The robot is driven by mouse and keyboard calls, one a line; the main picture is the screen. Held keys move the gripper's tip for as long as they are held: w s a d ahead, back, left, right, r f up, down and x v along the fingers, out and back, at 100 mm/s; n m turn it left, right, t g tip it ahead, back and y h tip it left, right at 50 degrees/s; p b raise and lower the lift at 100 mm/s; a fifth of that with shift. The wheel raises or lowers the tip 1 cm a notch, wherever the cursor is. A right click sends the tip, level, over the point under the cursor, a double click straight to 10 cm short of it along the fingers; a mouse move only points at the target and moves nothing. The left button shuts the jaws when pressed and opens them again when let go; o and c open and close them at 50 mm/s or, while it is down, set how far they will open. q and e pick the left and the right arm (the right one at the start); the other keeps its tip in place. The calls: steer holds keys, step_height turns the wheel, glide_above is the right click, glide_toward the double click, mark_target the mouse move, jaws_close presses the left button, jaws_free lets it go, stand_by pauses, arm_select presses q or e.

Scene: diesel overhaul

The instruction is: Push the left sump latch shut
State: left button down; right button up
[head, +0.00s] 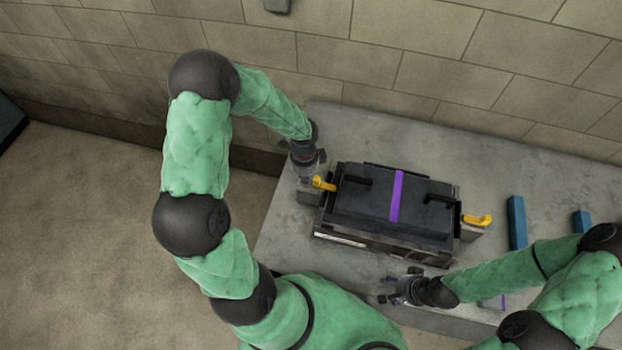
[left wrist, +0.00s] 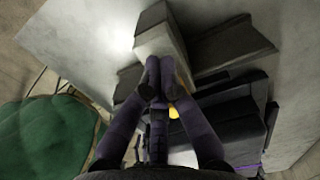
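The dark sump (head: 375,205) with a purple stripe sits on the grey bench. The left sump latch (head: 322,184) is a yellow lever at its left end. In the left wrist view a bit of yellow latch (left wrist: 173,112) shows behind my fingers; the rest is hidden. My left gripper (head: 303,178) is just beside and above this latch; whether it touches cannot be told. Its fingertips (left wrist: 160,85) are together with nothing visible between them. The right yellow latch (head: 477,220) sticks out at the other end. My right gripper (head: 384,290) is in front of the sump, fingers apart and empty.
The grey bench (head: 285,225) has free room left of the sump. Blue blocks (head: 517,222) stand to the right. A block wall (head: 440,80) runs behind the bench. A grey block (left wrist: 160,38) is by my left fingertips.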

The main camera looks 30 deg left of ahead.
steer(key=shift+w+r+p, duration=0.15)
steer(key=shift+r+p, duration=1.35)
steer(key=shift+r, duration=0.15)
steer(key=shift+w+r+p, duration=0.1)
steer(key=shift+r+p, duration=1.4)
steer(key=shift+r, duration=0.1)
steer(key=shift+f, duration=0.1)
